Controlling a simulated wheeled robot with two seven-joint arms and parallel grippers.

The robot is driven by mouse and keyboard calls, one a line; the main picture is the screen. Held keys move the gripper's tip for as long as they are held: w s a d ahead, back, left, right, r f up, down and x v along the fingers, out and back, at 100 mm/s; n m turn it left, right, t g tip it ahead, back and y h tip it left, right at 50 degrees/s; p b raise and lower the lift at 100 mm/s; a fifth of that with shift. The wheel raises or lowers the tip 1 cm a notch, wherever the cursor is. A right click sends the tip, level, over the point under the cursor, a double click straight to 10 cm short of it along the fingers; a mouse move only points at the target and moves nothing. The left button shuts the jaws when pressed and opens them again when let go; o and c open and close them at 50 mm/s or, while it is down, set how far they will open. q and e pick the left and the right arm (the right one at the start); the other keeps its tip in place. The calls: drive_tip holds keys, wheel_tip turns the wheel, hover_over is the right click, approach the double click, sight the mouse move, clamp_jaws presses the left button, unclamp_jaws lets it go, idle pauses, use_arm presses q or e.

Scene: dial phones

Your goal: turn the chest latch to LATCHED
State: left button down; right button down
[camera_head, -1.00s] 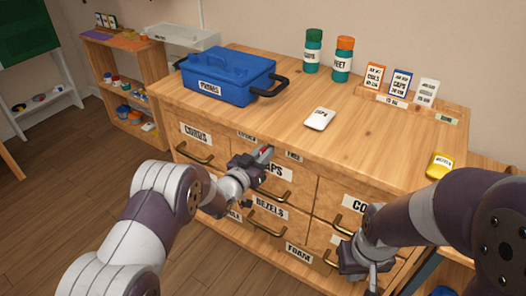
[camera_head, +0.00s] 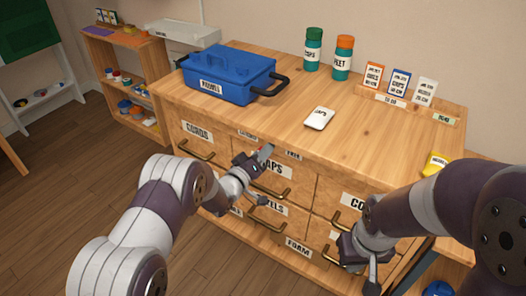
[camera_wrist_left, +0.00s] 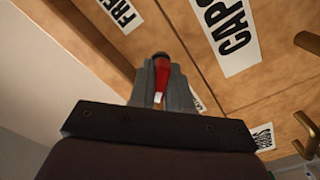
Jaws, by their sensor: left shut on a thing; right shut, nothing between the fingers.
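The chest latch shows as a red handle (camera_wrist_left: 162,78) with a dark end in the left wrist view. My left gripper (camera_wrist_left: 163,90) is shut on it, with one finger on each side. In the head view my left gripper (camera_head: 265,154) is at the chest front (camera_head: 325,190), just above the CAPS drawer. The fingers hide most of the latch there. A small label (camera_head: 247,135), too small to read surely, is left of it, and a FREE label (camera_head: 294,154) is to its right. My right gripper (camera_head: 372,285) is shut and empty, low at the chest's right front.
Brass drawer handles (camera_head: 267,203) stick out below the left gripper. A shelf (camera_head: 93,68) is at the left.

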idle(0.4)
use_arm(q)
drive_tip(key=c, duration=1.2)
unclamp_jaws()
drive_tip(key=shift+o, duration=0.2)
drive_tip(key=p+v, duration=0.2)
drive_tip(key=v, duration=1)
drive_tip(key=shift+s+a, duration=0.2)
drive_tip(key=shift+s, duration=0.15)
